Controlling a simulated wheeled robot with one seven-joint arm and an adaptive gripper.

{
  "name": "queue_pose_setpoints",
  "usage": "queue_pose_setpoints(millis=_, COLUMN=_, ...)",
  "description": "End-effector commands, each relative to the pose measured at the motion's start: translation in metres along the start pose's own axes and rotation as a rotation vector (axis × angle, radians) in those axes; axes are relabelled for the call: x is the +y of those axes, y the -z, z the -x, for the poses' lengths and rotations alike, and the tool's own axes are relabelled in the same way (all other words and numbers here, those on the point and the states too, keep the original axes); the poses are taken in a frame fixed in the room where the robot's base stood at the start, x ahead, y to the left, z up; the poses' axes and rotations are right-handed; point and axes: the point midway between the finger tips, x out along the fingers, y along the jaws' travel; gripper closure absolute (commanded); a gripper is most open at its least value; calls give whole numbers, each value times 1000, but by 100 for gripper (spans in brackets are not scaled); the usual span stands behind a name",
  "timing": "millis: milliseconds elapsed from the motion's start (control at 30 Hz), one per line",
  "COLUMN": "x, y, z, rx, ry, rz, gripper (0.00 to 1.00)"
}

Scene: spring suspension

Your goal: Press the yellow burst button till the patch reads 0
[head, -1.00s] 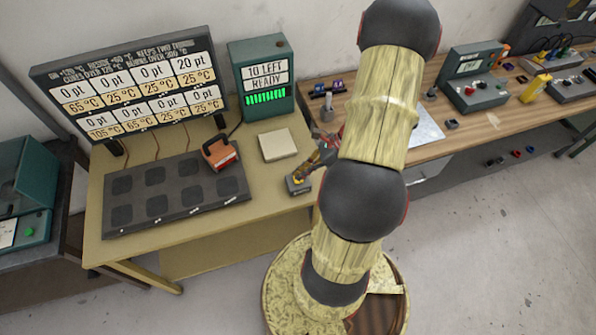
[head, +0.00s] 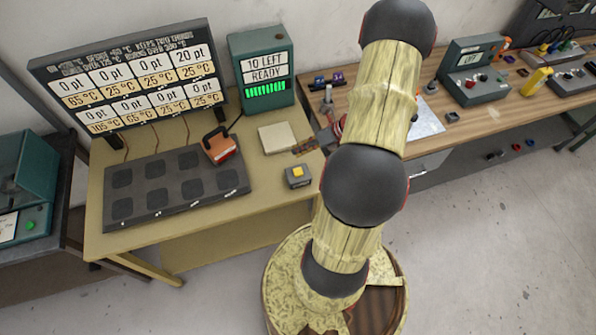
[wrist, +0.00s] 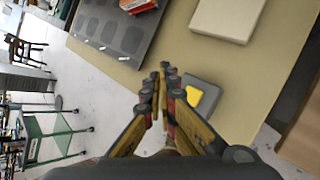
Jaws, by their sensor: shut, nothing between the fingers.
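The yellow button (head: 298,171) sits on a small dark grey box (head: 298,183) at the table's right front; the button also shows in the wrist view (wrist: 193,96). My gripper (head: 303,148) is shut and empty, above and behind the button in the head view and apart from it. In the wrist view the closed fingertips (wrist: 168,72) lie left of the button. The display board (head: 140,85) reads 20 pt, 25 °C at top right; the other cells read 0 pt. The dark pad (head: 182,196) holds several square patches. A green box (head: 263,70) reads "10 LEFT READY".
An orange tool with a black handle (head: 220,148) rests on the pad's back right patch. A cream block (head: 277,138) lies behind the button box. A wooden bench (head: 480,120) with devices stands at right, a teal machine (head: 25,185) at left.

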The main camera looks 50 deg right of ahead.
Motion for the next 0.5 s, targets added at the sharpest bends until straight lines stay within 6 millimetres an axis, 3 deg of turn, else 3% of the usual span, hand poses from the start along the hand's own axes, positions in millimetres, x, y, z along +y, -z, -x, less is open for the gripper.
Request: queue_pose_setpoints(millis=500, x=-27, y=28, z=-38, rx=1, ry=-1, rz=1, gripper=100)
